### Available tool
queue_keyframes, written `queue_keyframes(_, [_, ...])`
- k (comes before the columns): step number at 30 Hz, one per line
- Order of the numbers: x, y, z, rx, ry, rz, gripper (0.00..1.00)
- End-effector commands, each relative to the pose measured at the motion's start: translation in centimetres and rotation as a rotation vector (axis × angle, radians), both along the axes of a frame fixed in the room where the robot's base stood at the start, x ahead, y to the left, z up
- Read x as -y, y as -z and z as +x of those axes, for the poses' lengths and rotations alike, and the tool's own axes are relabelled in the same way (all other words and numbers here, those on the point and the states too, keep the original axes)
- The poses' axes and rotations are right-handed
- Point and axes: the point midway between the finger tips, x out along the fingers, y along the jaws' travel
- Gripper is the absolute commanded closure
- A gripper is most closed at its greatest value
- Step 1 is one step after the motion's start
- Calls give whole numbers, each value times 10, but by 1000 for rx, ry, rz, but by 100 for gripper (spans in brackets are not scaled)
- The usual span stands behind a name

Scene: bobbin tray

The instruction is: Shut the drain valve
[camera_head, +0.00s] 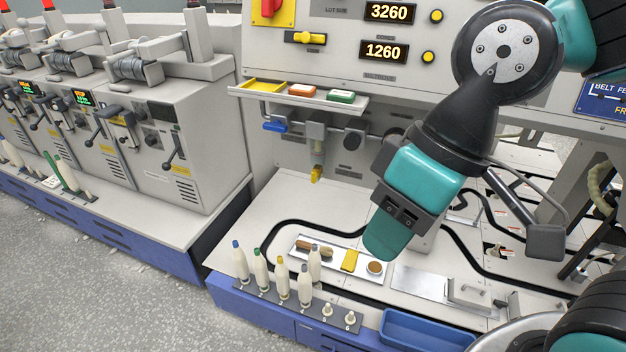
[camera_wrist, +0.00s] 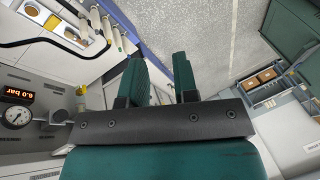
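A pipe assembly (camera_head: 316,131) runs along the machine front under the small shelf. A blue lever (camera_head: 274,126) lies level at its left end. A yellow handle (camera_head: 316,174) hangs at the bottom of the grey body; it looks like the drain valve, but no label is readable. A small yellow part also shows at the left of the wrist view (camera_wrist: 82,90). My gripper (camera_head: 382,245) is to the right of the yellow handle and lower in the picture, pointing down and apart from it. In the wrist view its two teal fingers (camera_wrist: 160,72) stand apart with nothing between them.
A tray (camera_head: 339,267) with small parts and a rack of bobbins (camera_head: 290,300) stand on the bench below. The parts shelf (camera_head: 300,97) overhangs the pipe. A gauge (camera_wrist: 17,117) and a 6.0 bar display (camera_wrist: 17,95) show in the wrist view.

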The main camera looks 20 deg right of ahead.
Motion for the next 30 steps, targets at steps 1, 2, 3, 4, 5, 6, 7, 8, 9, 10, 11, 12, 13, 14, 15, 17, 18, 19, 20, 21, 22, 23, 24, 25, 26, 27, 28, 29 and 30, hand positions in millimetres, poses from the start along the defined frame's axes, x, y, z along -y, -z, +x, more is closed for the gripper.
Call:
queue_keyframes(1, [-1,6,3,3,12,9,84])
queue_keyframes(2, [-3,11,7,7,25,18,91])
queue_keyframes(3, [-6,20,14,15,52,39,100])
queue_keyframes(4, [-9,29,22,23,81,62,100])
queue_keyframes(5, [-13,39,31,32,114,89,100])
queue_keyframes(6, [-18,54,46,47,170,132,100])
queue_keyframes(7, [-22,67,60,61,220,172,100])
queue_keyframes(8, [-26,79,74,75,273,215,100])
queue_keyframes(9, [-30,96,94,93,351,277,100])
queue_keyframes(10, [-32,108,110,105,410,326,100])
queue_keyframes(11, [-33,120,126,120,471,376,100])
queue_keyframes(12, [-33,134,146,137,552,444,100])
queue_keyframes(13, [-32,145,162,150,613,495,100])
queue_keyframes(14, [-30,155,177,162,675,547,100])
queue_keyframes(15, [-26,170,196,177,757,616,100])
queue_keyframes(17, [-16,191,225,202,881,724,100])
queue_keyframes(18, [-7,206,243,218,964,798,100])
queue_keyframes(19, [1,217,256,232,1026,852,100])
queue_keyframes(20, [10,228,268,245,1087,907,100])
queue_keyframes(21, [23,242,283,261,1165,978,100])
queue_keyframes(22, [32,252,293,276,1220,1030,100])
queue_keyframes(23, [43,261,302,290,1272,1081,100])
queue_keyframes(24, [56,273,311,308,1334,1142,100])
queue_keyframes(25, [66,280,317,320,1378,1187,100])
queue_keyframes(26, [74,286,322,332,1415,1225,100])
queue_keyframes(27, [85,294,328,348,1458,1270,100])
queue_keyframes(28, [92,298,331,358,1485,1300,100])
queue_keyframes(29, [98,302,333,368,1508,1326,100])
queue_keyframes(30, [105,305,335,377,1532,1354,100])
